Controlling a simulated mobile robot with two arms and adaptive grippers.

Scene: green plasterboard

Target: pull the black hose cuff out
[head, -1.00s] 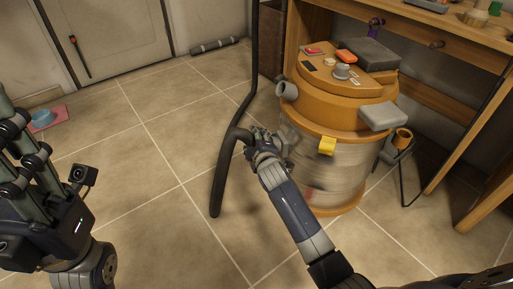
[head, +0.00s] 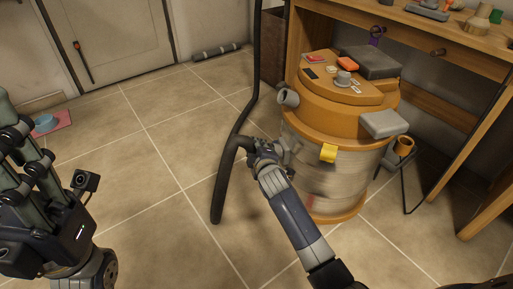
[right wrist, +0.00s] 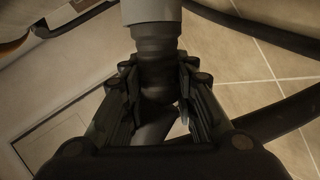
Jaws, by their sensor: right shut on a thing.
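A black hose (head: 243,110) hangs down in the head view and loops near the floor. Its black cuff (right wrist: 157,72) shows in the right wrist view, meeting the end of a grey tube (right wrist: 150,11) at the top. I cannot tell how deep it sits in the tube. My right gripper (right wrist: 158,88) is shut on the cuff, one finger on each side. In the head view my right gripper (head: 268,152) is beside the drum of the vacuum (head: 320,180) and hides most of the cuff. My left gripper (head: 22,140) is at the left edge, away from the hose; its fingertips are partly cut off.
A grey stub (head: 288,97) sticks out of the vacuum's orange upper part. Small items lie on its lid. A wooden workbench (head: 440,45) stands behind and to the right. The tiled floor (head: 150,160) is clear between the hose and my left arm.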

